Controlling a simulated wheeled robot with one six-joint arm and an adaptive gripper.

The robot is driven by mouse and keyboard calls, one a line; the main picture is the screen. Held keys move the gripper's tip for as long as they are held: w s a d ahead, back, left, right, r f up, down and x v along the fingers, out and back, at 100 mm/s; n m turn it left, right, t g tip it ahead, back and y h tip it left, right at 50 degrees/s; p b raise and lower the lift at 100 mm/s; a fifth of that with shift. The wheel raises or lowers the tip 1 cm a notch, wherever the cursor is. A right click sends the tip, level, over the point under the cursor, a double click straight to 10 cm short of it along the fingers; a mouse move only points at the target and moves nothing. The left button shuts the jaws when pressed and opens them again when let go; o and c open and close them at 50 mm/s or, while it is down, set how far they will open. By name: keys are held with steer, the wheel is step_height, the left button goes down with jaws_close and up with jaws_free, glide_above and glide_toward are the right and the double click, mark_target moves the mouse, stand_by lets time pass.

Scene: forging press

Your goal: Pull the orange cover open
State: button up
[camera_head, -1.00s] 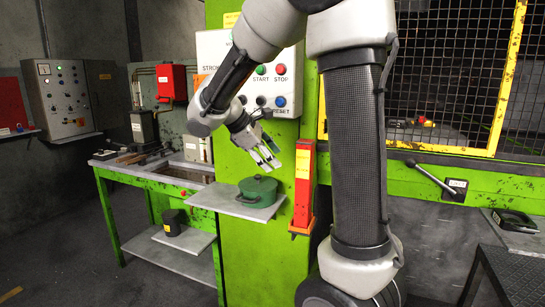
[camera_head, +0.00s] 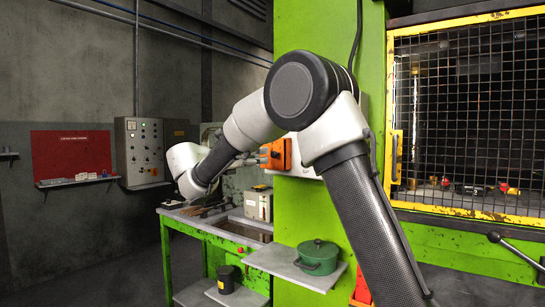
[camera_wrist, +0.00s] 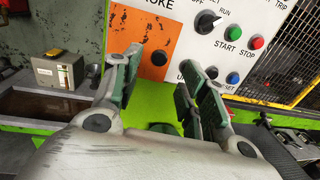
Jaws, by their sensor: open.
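The orange cover (camera_wrist: 145,35) is a flat plate at the left of the white control panel (camera_wrist: 225,35), with a small round black knob on it. In the head view the orange cover (camera_head: 277,154) shows beside my arm, which hides most of the panel. My gripper (camera_wrist: 160,70) is open and empty in the wrist view, its fingers pointing at the panel. The left finger overlaps the lower left of the cover; the knob shows between the fingers. In the head view my gripper (camera_head: 247,161) is just left of the cover. Contact cannot be told.
A green pot (camera_head: 318,256) sits on a small grey shelf (camera_head: 275,262) below the panel. A green workbench (camera_head: 185,222) with a grey box (camera_head: 259,203) stands to the left. A yellow-framed mesh guard (camera_head: 465,115) is at the right.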

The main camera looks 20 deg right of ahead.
mark_target(272, 154)
steer(key=x, duration=0.7)
steer(key=shift+w+d+f, duration=0.1)
steer(key=shift+w+d, duration=0.05)
steer(key=shift+d, duration=0.2)
jaws_close()
